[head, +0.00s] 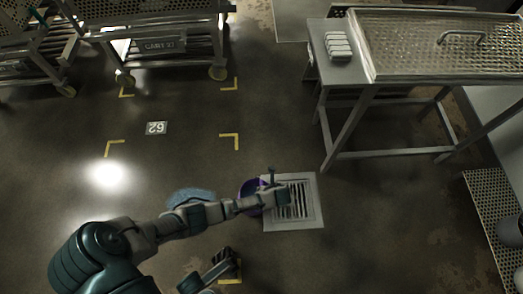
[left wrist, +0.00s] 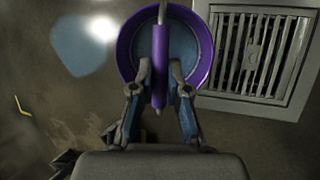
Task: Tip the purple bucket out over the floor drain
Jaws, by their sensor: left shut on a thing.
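The purple bucket (head: 246,190) is at the left edge of the floor drain (head: 311,222), partly hidden under my left arm in the head view. In the left wrist view the bucket (left wrist: 126,50) looks upright, its mouth facing the camera, with a grey-blue inside. Its purple handle (left wrist: 160,60) crosses the middle. My left gripper (head: 273,196) is shut on this handle, a finger on each side in the left wrist view (left wrist: 160,85). The slatted drain (left wrist: 296,75) lies right of the bucket there. I cannot tell the bucket's height above the floor.
A blue-grey patch (head: 190,196) lies on the floor left of the bucket. A metal table (head: 345,135) stands right of the drain, and wheeled carts (head: 165,45) stand at the back left. A dark jointed part, perhaps my right gripper (head: 224,262), shows at the bottom.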

